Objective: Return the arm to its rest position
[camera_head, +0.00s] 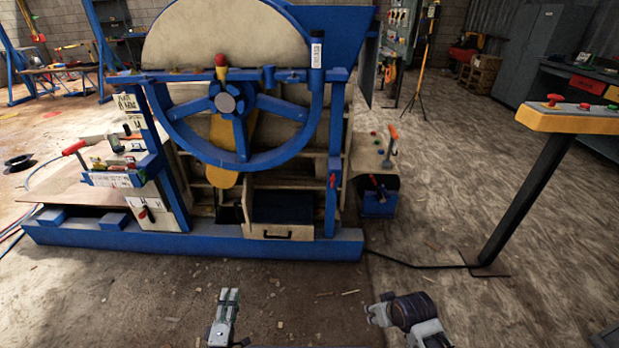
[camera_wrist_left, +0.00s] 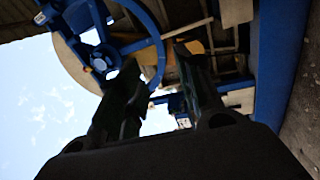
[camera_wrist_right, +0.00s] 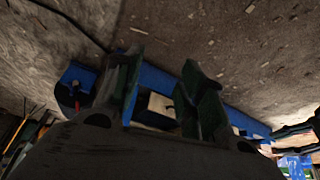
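My left gripper (camera_head: 229,296) is low in the head view, in front of the crusher's blue base and apart from it. In the left wrist view its two fingers (camera_wrist_left: 158,62) stand apart with nothing between them. My right gripper (camera_head: 376,312) is further right over the floor, also clear of the machine. In the right wrist view its fingers (camera_wrist_right: 163,68) are apart and empty. The jaw crusher (camera_head: 240,105), with its blue flywheel and yellow lever, stands ahead of both grippers. A drawer with a black handle (camera_head: 268,233) sits at its lower front.
A yellow-topped control stand (camera_head: 572,119) with red and green buttons rises at the right on a dark post. A cable runs along the floor to its foot. A small blue bin (camera_head: 378,202) is beside the crusher. The floor in front is open, with scattered chips.

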